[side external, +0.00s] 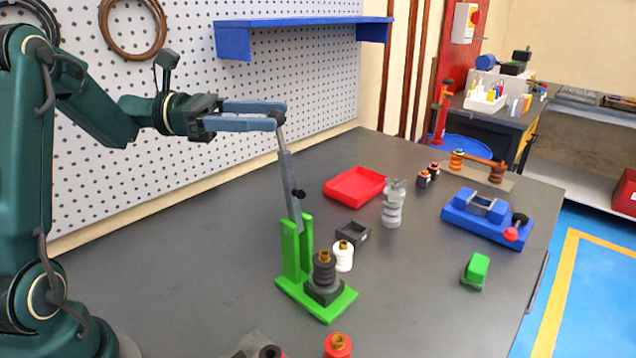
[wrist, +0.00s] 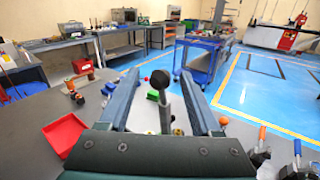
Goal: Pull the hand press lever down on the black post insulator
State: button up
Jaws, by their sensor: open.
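The hand press has a green base and upright (side external: 291,250) and a grey lever (side external: 288,175) that stands nearly upright, leaning slightly left. The black post insulator (side external: 323,272) with a brass top stands upright on a dark block on the green base. My gripper (side external: 281,115) is at the lever's top end, high above the table. In the wrist view, the lever's black knob (wrist: 160,80) and grey shaft lie between the two open fingers, with gaps on both sides. Whether either finger touches the lever cannot be told from the side view. The insulator is not clear in the wrist view.
A white insulator (side external: 343,256) stands close behind the press. A black tray (side external: 353,234), a red tray (side external: 356,186), a grey cylindrical part (side external: 393,205) and a blue fixture (side external: 487,217) stand farther back. A pegboard (side external: 200,100) and blue shelf (side external: 300,22) are beside my arm.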

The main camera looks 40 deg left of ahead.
jog(key=x, duration=0.5)
jog(key=shift+d+f, duration=0.1)
jog(key=shift+f, duration=0.05)
grip_shut()
dwell(1.4)
